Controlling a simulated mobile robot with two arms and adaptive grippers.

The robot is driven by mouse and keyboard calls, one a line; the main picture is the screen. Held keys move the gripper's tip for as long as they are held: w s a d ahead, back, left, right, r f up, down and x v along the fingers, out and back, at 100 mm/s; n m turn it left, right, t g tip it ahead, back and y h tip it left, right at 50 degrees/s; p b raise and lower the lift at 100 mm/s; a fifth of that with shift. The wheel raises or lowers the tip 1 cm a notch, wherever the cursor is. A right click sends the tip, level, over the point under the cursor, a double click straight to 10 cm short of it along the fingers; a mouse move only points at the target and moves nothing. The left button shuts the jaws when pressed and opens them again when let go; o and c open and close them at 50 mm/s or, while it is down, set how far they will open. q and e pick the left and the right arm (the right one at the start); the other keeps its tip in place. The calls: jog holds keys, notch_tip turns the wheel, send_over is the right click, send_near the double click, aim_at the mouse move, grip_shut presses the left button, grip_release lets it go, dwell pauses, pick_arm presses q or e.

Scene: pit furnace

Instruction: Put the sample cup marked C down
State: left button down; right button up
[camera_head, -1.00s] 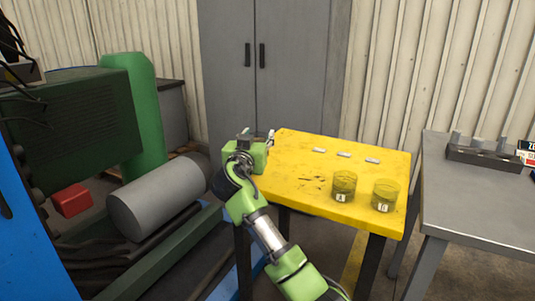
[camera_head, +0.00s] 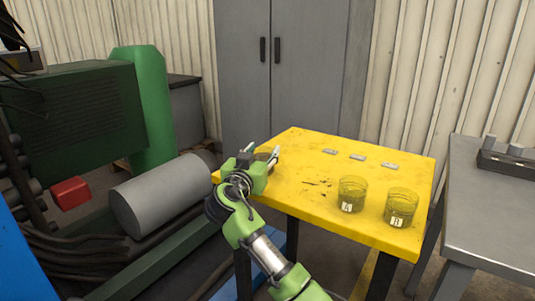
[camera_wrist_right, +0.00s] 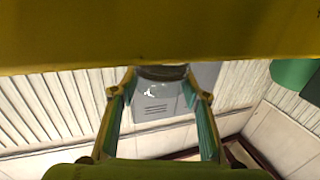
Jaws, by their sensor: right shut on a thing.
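My right gripper (camera_head: 263,154) is at the left edge of the yellow table in the head view. It is shut on a see-through cup (camera_head: 265,157), mostly hidden by the fingers. In the right wrist view the cup (camera_wrist_right: 160,73) is between the two fingers, with a dark round end close to the yellow table surface (camera_wrist_right: 150,35). A pale mark shows on it, but I cannot read it clearly. I cannot tell whether the cup touches the table (camera_head: 310,205). My left gripper is not in view.
Two yellowish cups marked A (camera_head: 352,194) and B (camera_head: 401,207) stand at the table's right front. Several small pale plates (camera_head: 358,157) lie in a row behind them. The table's middle left is clear. A grey bench (camera_head: 490,220) stands at right, a grey cylinder (camera_head: 165,194) at left.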

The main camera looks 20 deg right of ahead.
jog(key=shift+s+a+r, duration=0.1)
jog(key=shift+a, duration=0.35)
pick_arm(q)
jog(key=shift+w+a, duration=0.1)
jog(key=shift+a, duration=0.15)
pick_arm(e)
jog(key=o, duration=1)
jog(key=shift+d, duration=0.15)
jog(key=shift+o, duration=0.2)
jog(key=v, duration=0.4)
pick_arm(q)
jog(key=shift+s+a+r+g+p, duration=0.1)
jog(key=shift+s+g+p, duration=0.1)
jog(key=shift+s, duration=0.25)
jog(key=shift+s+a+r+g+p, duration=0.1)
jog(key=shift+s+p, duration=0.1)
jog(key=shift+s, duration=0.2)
pick_arm(e)
jog(key=v, duration=0.8)
